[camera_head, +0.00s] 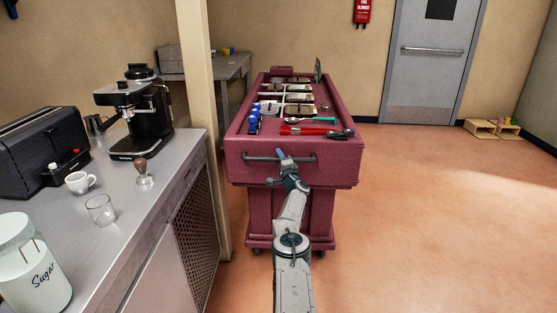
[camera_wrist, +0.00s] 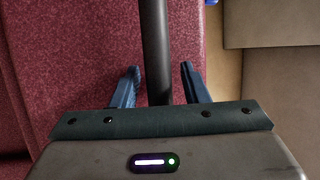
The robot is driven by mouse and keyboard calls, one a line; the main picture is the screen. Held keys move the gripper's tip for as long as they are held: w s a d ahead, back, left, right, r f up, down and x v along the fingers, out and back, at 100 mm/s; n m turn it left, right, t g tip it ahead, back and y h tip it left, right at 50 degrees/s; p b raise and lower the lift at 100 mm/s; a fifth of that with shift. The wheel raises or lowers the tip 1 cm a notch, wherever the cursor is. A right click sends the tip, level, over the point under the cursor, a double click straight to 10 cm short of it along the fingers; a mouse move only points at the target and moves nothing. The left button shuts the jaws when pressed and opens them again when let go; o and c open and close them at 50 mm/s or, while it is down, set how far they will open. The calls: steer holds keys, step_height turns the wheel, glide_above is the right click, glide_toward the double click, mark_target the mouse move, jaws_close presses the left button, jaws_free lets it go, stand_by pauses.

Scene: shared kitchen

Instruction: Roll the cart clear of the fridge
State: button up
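The cart (camera_head: 291,201) is a dark red wheeled trolley with trays and tools on top. Its near end carries a dark horizontal handle bar (camera_head: 258,157). My gripper (camera_head: 284,157) is at the middle of this bar. In the wrist view the bar (camera_wrist: 155,40) runs between the two blue fingers of my gripper (camera_wrist: 159,82). The fingers stand apart, one on each side of the bar, with a gap visible at the right finger. The red cart surface (camera_wrist: 75,55) shows behind. I see no fridge in either view.
A metal counter (camera_head: 125,205) with a coffee machine (camera_head: 140,110), toaster (camera_head: 45,150) and sugar jar (camera_head: 30,265) is on the left. A beige post (camera_head: 197,80) stands close to the cart's left side. Open floor (camera_head: 430,200) lies to the right, with a grey door (camera_head: 430,75) behind.

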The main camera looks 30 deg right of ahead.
steer(key=shift+w+a+f, duration=0.1)
steer(key=shift+f, duration=0.05)
steer(key=shift+a+p, duration=0.2)
steer(key=shift+p, duration=0.45)
steer(key=p+v, duration=0.5)
steer(key=v, duration=0.8)
steer(key=shift+s+d+p, duration=0.25)
steer(key=shift+s+p, duration=0.1)
steer(key=shift+s, duration=0.15)
